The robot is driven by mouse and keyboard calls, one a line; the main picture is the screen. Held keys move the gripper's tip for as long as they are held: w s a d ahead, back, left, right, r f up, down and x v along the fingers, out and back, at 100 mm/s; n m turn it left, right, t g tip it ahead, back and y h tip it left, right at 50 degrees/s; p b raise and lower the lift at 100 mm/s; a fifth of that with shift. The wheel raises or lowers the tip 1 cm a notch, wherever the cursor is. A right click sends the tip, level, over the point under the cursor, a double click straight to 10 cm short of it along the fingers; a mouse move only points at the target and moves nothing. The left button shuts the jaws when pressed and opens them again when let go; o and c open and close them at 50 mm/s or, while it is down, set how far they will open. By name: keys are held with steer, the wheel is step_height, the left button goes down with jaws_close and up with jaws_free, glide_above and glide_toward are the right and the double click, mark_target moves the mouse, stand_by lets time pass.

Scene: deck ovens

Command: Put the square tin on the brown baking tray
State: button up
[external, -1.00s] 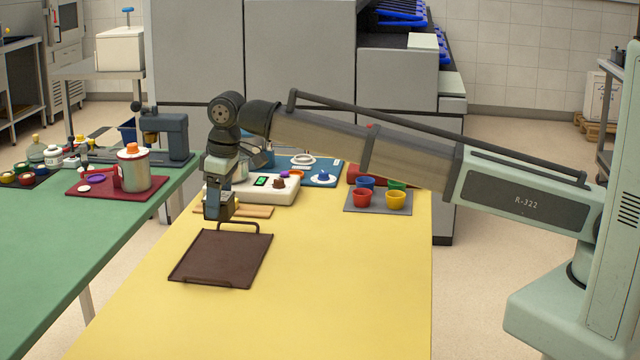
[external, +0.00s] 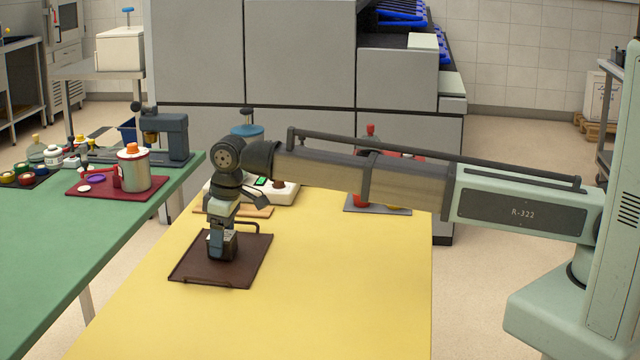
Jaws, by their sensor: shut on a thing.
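The brown baking tray (external: 198,272) lies flat on the yellow tabletop, with a handle at its far and near edges. My gripper (external: 222,250) points down over the middle of the tray. It is shut on the square tin (external: 229,243), a small dark piece mostly hidden by the fingers. The tin is low over the tray; I cannot tell whether it touches the surface.
A wooden board (external: 250,211) and a white device with a green display (external: 285,192) stand behind the tray. The yellow table (external: 330,290) is clear in front and to the right.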

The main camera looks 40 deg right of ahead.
mark_target(229, 235)
steer(key=shift+f, duration=0.1)
steer(key=o, duration=1.2)
step_height(229, 235, up, 12)
steer(key=s+d, duration=0.1)
steer(key=shift+s+d, duration=0.15)
